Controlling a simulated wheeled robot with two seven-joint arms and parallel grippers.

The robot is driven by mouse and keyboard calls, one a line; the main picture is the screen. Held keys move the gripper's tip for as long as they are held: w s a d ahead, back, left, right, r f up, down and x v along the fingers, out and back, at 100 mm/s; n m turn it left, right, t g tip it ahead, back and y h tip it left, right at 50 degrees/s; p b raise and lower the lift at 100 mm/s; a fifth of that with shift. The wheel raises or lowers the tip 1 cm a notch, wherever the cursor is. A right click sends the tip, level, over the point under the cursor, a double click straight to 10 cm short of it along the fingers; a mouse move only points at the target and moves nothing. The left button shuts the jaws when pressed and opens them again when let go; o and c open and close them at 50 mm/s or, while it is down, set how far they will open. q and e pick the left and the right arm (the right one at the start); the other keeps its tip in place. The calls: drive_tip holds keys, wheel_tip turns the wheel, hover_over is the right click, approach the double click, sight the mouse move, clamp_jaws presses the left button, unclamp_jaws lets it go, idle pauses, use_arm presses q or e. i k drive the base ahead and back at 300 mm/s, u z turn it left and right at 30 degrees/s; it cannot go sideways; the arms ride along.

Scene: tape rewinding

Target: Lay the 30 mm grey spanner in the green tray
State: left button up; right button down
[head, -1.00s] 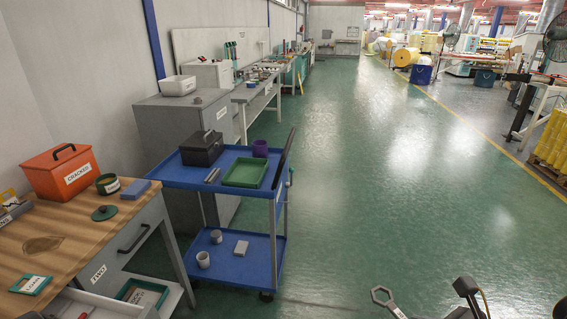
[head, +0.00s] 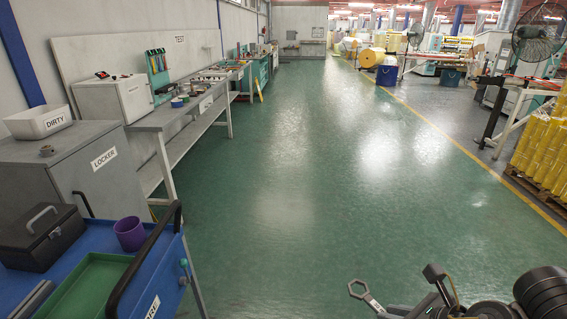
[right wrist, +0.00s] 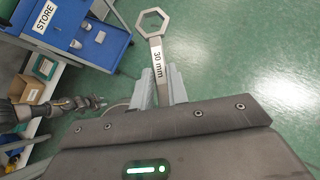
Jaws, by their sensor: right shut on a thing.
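The grey spanner (right wrist: 154,38) carries a "30 mm" label and has a ring end. My right gripper (right wrist: 158,92) is shut on its handle, with the ring pointing away from the jaws. In the head view the spanner (head: 364,294) shows at the bottom, over the floor and well to the right of the blue trolley. The green tray (head: 92,284) lies on the trolley's top at the lower left, and its visible part is empty. My left gripper (right wrist: 92,102) shows small at the left of the right wrist view; its jaw opening is unclear.
The blue trolley (head: 178,262) has a dark raised handle (head: 150,255) beside the tray. A black box (head: 42,236), a purple cup (head: 130,234) and grey bars stand around the tray. A grey locker (head: 105,170) is behind. The green floor to the right is clear.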

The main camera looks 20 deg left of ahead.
sight(91, 295)
drive_tip(key=i, duration=1.65)
drive_tip(key=u, duration=2.3)
drive_tip(key=i, duration=0.85)
drive_tip(key=u, duration=2.4)
